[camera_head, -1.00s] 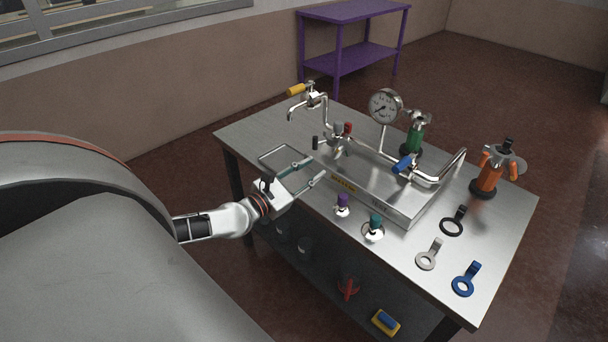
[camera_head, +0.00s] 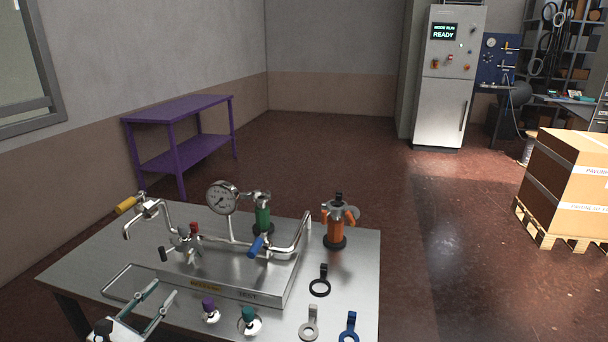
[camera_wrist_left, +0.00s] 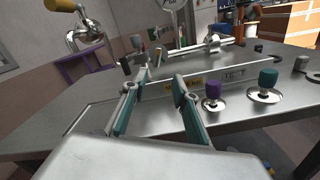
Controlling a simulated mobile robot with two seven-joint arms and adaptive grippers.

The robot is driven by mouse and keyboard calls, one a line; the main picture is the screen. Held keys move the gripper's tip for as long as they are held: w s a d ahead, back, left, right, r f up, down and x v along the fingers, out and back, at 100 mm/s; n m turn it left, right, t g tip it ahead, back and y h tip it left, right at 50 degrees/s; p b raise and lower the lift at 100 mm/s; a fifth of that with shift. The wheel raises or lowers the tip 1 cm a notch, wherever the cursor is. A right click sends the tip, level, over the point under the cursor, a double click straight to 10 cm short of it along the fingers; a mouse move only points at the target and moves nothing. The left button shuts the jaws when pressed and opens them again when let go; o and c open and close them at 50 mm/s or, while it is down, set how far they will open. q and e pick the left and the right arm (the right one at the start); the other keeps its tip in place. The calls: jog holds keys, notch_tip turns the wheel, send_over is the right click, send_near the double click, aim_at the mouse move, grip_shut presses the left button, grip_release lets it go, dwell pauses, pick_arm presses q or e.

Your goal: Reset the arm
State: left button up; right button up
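My left gripper (camera_head: 162,291) is at the lower left in the head view, above the left front part of the steel table (camera_head: 82,262). Its two teal-lined fingers are apart with nothing seen between them. The left wrist view also shows the open fingers (camera_wrist_left: 155,92), pointing toward the metal panel with pipes (camera_head: 225,275). My right gripper is in neither current view.
The table holds a pressure gauge (camera_head: 222,198), a green valve body (camera_head: 263,217), an orange canister (camera_head: 336,228), purple (camera_head: 209,304) and teal (camera_head: 249,315) knobs, and ring-shaped tags (camera_head: 320,287). A purple shelf (camera_head: 180,110), a cabinet (camera_head: 444,90) and boxes on a pallet (camera_head: 570,180) stand beyond.

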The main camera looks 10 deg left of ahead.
pick_arm(q)
jog(key=s+d+f+m+g, duration=0.3)
jog(key=s+d+f+m, duration=0.7)
jog(key=m, duration=0.7)
jog(key=s+d+f+m+g+h+p, duration=0.1)
jog(key=s+d+f+m+g, duration=0.3)
jog(key=s+d+f+m, duration=0.7)
jog(key=d+m, duration=0.2)
jog(key=m, duration=0.4)
jog(key=shift+d+f+g, duration=0.25)
jog(key=shift+f+g, duration=0.05)
jog(key=shift+f, duration=0.1)
